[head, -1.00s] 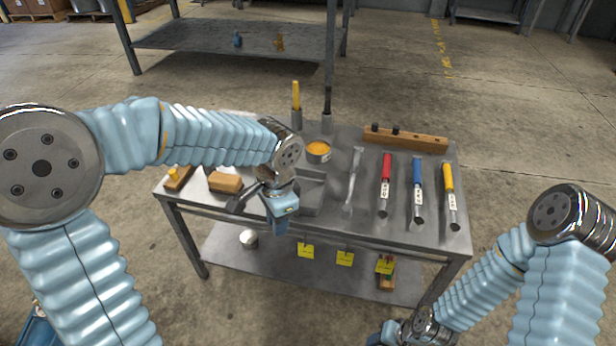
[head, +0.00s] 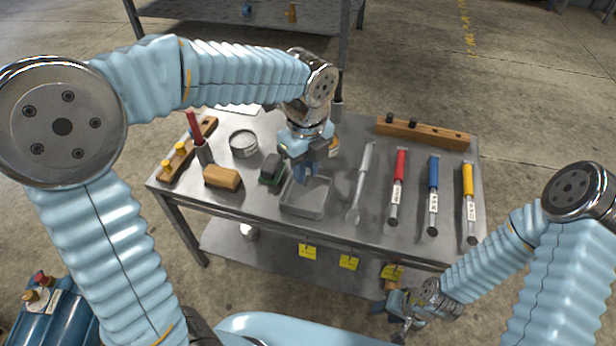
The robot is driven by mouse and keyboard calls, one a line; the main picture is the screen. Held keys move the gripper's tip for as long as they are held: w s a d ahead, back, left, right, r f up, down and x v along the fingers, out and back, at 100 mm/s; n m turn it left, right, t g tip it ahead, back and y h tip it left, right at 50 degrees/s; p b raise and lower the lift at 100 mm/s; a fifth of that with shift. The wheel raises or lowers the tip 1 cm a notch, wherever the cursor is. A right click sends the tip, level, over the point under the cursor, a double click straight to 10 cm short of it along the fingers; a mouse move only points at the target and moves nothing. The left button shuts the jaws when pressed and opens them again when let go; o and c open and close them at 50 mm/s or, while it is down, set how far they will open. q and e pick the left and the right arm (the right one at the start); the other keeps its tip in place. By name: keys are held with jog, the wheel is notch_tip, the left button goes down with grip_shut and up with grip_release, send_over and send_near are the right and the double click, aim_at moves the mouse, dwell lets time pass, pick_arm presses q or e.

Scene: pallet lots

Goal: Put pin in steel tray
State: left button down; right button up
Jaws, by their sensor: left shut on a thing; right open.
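The steel tray (head: 306,210) is a shallow, open grey box near the front middle of the table. My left gripper (head: 300,180) points down over the tray's back part. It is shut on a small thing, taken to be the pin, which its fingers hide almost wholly. The visible floor of the tray looks empty. My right gripper (head: 398,318) is open and low at the table's front right, apart from the table top.
Around the tray are a dark block (head: 271,168), a wooden block (head: 223,177), a round tin (head: 243,143) and a wrench (head: 360,185). A wooden rack with yellow pegs (head: 180,160) stands left. Another rack with black pegs (head: 425,132) stands back right, behind coloured-handled tools (head: 433,190).

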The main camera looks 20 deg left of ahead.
pick_arm(q)
jog(key=w+f, duration=0.2)
jog(key=f, duration=0.1)
jog(key=shift+w+a+f, duration=0.15)
jog(key=shift+w+f, duration=0.1)
jog(key=shift+w, duration=0.15)
jog(key=shift+w+f+b, duration=0.2)
jog(key=shift+f+b, duration=0.1)
jog(key=shift+f, duration=1.45)
jog(key=shift+f, duration=0.15)
jog(key=c, duration=1)
grip_release()
notch_tip(320, 180, up, 12)
jog(key=shift+s+r+p, duration=0.1)
jog(key=shift+r+p, duration=0.1)
jog(key=shift+p, duration=0.65)
jog(key=shift+f, duration=0.1)
